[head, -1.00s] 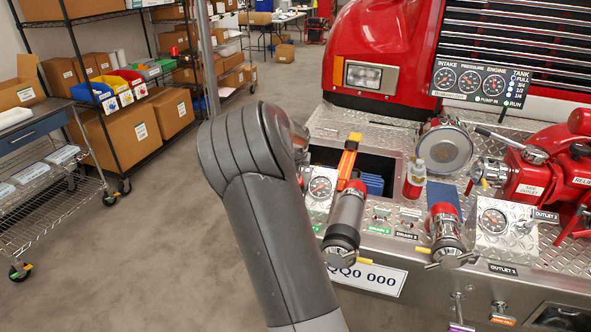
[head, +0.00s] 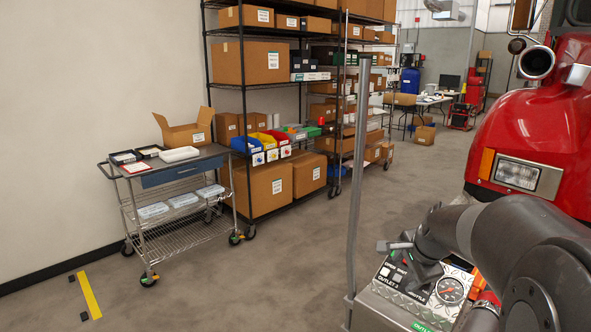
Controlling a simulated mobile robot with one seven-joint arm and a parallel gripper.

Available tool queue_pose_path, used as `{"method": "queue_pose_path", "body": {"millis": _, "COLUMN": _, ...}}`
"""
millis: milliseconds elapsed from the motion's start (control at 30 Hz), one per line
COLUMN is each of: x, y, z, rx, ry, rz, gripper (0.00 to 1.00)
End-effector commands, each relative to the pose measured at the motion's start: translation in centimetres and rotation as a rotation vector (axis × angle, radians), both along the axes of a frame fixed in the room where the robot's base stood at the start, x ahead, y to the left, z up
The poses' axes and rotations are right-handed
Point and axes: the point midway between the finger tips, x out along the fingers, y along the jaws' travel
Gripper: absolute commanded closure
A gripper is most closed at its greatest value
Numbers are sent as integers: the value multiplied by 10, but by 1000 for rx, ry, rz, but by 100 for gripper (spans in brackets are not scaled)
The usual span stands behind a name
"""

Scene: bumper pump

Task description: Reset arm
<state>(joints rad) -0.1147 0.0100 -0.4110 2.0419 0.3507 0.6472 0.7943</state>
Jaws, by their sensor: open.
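My dark grey arm (head: 540,255) reaches in from the lower right of the head view and bends down over the corner of the fire truck's pump panel (head: 385,293). My gripper (head: 398,252) is small and partly hidden at the end of the arm, just above the panel. It is open, and I see nothing held in it. I cannot tell whether it touches the panel. A round gauge (head: 450,290) and an outlet label show on the panel beside the wrist.
The red truck front (head: 560,120) stands at the right. A grey upright pole (head: 357,190) is just left of the panel. A metal cart (head: 180,190) and a black shelf rack with boxes (head: 270,190) stand along the wall. The floor (head: 260,275) between them is clear.

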Motion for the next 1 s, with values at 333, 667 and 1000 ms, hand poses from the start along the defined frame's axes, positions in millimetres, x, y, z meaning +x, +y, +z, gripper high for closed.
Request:
{"method": "queue_pose_path", "body": {"millis": 333, "x": -109, "y": 63, "z": 39, "rx": -206, "ry": -45, "rz": 504, "gripper": 40}}
{"method": "queue_pose_path", "body": {"millis": 667, "x": -211, "y": 99, "z": 41, "rx": -507, "ry": -59, "rz": 941, "gripper": 40}}
{"method": "queue_pose_path", "body": {"millis": 1000, "x": -258, "y": 107, "z": 30, "rx": -688, "ry": -30, "rz": 1146, "gripper": 40}}
